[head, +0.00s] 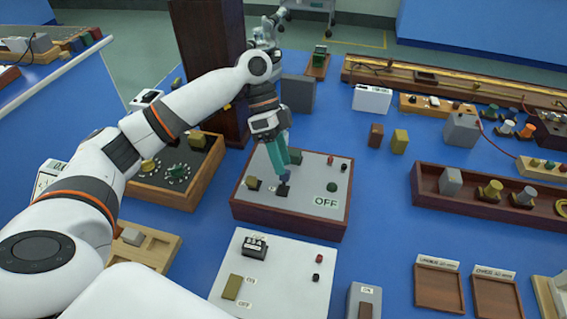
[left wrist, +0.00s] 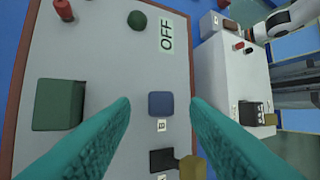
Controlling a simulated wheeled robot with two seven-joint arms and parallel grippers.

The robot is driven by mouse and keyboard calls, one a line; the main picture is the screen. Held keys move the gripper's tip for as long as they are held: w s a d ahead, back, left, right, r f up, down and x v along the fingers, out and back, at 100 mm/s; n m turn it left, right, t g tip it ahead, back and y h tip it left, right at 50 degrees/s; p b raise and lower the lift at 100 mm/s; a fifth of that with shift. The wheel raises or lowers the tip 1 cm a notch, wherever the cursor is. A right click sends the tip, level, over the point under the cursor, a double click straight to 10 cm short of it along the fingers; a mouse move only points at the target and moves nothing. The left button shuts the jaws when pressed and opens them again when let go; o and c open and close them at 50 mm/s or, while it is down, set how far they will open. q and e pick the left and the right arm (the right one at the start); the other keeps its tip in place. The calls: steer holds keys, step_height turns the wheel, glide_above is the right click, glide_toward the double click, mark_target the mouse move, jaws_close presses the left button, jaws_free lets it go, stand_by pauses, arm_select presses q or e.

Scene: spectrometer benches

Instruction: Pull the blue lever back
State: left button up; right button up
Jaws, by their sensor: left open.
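The blue lever (left wrist: 161,104) has a square blue top and a label "B" beside it in the left wrist view. In the head view the blue lever (head: 285,176) stands on the grey panel (head: 308,173) with the dark wooden frame. My left gripper (head: 283,168) reaches down over this panel with its teal fingers apart. In the left wrist view the open left gripper (left wrist: 160,103) has one finger on each side of the lever, with gaps that show no contact. The lever's lower part is hidden from above. My right gripper is not in view.
On the same panel stand a yellow lever (head: 252,183), a dark green block (left wrist: 59,105), a green knob (head: 332,187), a red knob (head: 330,160) and an "OFF" sign (head: 326,203). A white panel (head: 280,285) lies nearer; a wooden dial box (head: 168,193) lies left.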

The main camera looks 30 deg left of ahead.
arm_select(q)
steer(key=shift+x, duration=1.1)
steer(key=shift+r, duration=0.1)
jaws_close()
steer(key=shift+s+d+r+t+y+p, duration=0.1)
steer(key=shift+s+r+t+y+p, duration=0.1)
steer(key=shift+s+t+p, duration=0.4)
steer(key=shift+s+r+t+y+p, duration=0.1)
steer(key=shift+r+t+p, duration=0.15)
steer(key=shift+p, duration=0.6)
steer(key=shift+s+d+m+t+y+p, duration=0.25)
steer(key=shift+s+m+t+p, duration=0.35)
steer(key=shift+t+p, duration=0.55)
steer(key=shift+s+d+f+t+y+p, duration=0.1)
steer(key=shift+s+t+y+p, duration=0.1)
steer(key=shift+s+t, duration=0.3)
steer(key=shift+s+d+f+t+y+p, duration=0.1)
steer(key=shift+s+t+y, duration=0.05)
steer(key=shift+t, duration=0.55)
steer(key=shift+s+d+f+m+t+y, duration=0.15)
steer(key=shift+s+t, duration=0.15)
steer(key=shift+t, duration=0.25)
steer(key=shift+s+f+m+t+y, duration=0.15)
steer(key=shift+s+t, duration=0.15)
steer(key=shift+t, duration=0.25)
